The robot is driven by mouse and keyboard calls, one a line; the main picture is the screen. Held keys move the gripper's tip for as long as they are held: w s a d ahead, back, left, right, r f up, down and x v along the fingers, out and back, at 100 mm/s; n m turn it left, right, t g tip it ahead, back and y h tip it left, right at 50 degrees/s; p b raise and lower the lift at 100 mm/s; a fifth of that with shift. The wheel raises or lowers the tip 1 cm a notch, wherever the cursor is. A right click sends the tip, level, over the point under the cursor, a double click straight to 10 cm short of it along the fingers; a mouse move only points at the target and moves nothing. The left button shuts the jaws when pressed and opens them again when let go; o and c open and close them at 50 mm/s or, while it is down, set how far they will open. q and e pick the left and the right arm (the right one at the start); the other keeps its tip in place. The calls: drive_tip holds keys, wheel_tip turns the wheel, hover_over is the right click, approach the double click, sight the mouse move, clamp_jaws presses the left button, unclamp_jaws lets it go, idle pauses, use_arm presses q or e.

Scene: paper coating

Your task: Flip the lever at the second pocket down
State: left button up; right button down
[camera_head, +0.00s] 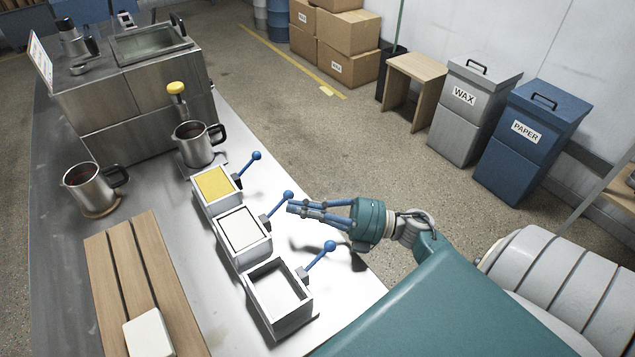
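Three white pockets stand in a row on the metal table. The far pocket (215,184) holds something yellow, the middle pocket (241,229) holds a pale sheet or block, and the near pocket (278,293) looks empty. Each has a blue ball-tipped lever on its right side: the far lever (248,163), the middle lever (280,204) and the near lever (321,255). All three slant up and to the right. My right gripper (292,208) points left, its closed-together fingertips right beside the middle lever's ball; contact cannot be told. My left gripper is not in view.
A wooden slatted board (128,262) with a white block (149,334) lies at left. Two metal jugs (195,149) (86,190) stand beyond, before a steel machine (140,90). Grey WAX (465,125) and blue PAPER (520,155) bins stand on the floor at right.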

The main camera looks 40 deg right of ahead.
drive_tip(key=shift+x, duration=1)
drive_tip(key=shift+f, duration=0.1)
drive_tip(key=shift+d+f+b, duration=0.25)
drive_tip(key=shift+f+b, duration=0.35)
drive_tip(key=shift+b, duration=0.05)
drive_tip(key=shift+s+d+f+b, duration=0.1)
drive_tip(key=shift+d+f+b, duration=0.15)
drive_tip(key=shift+b, duration=0.1)
